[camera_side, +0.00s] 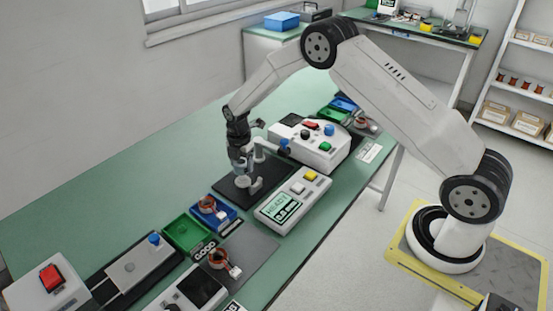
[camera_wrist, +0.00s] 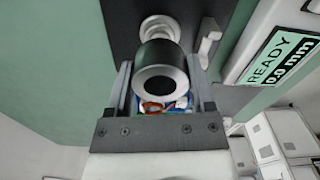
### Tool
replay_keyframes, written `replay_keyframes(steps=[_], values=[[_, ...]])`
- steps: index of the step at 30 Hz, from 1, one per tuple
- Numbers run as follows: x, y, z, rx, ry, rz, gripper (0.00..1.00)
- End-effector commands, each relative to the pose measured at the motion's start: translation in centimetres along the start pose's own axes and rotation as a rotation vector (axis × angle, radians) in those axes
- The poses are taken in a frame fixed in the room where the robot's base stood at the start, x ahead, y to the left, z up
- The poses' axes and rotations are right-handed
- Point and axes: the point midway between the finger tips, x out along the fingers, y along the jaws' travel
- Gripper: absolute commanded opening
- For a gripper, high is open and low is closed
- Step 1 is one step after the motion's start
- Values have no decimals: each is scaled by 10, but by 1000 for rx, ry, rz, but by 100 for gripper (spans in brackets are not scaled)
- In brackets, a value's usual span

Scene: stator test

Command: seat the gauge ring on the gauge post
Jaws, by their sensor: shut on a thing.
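The gauge ring (camera_wrist: 160,54), a dark cylinder with a bright grey rim around an open hole, sits between the two fingers of my gripper (camera_wrist: 161,88). My gripper is shut on it. A pale, rounded part that looks like the gauge post (camera_wrist: 160,26) shows just beyond the ring in the wrist view, roughly in line with it. I cannot tell whether ring and post touch. In the side view my gripper (camera_side: 240,166) points down over the dark base plate (camera_side: 228,188); the ring is hard to make out there.
A white gauge box (camera_side: 293,200) reading READY stands beside the plate. A white control box (camera_side: 318,146) with coloured buttons is behind it. A blue tray (camera_side: 224,217) with a copper-wound part and a green tray (camera_side: 187,234) lie to the front left. The bench's far-left area is clear.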

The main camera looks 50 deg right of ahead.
Motion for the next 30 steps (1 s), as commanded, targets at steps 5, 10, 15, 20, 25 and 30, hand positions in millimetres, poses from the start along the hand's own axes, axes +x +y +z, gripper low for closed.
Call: replay_keyframes(steps=[5, 10, 15, 20, 25, 30], values=[[1, 1, 0, 0, 0, 2, 0], [4, 1, 0, 0, 0, 1, 0], [8, 1, 0, 0, 0, 1, 0], [11, 1, 0, 0, 0, 1, 0], [14, 1, 0, 0, 0, 1, 0], [18, 1, 0, 0, 0, 1, 0]])
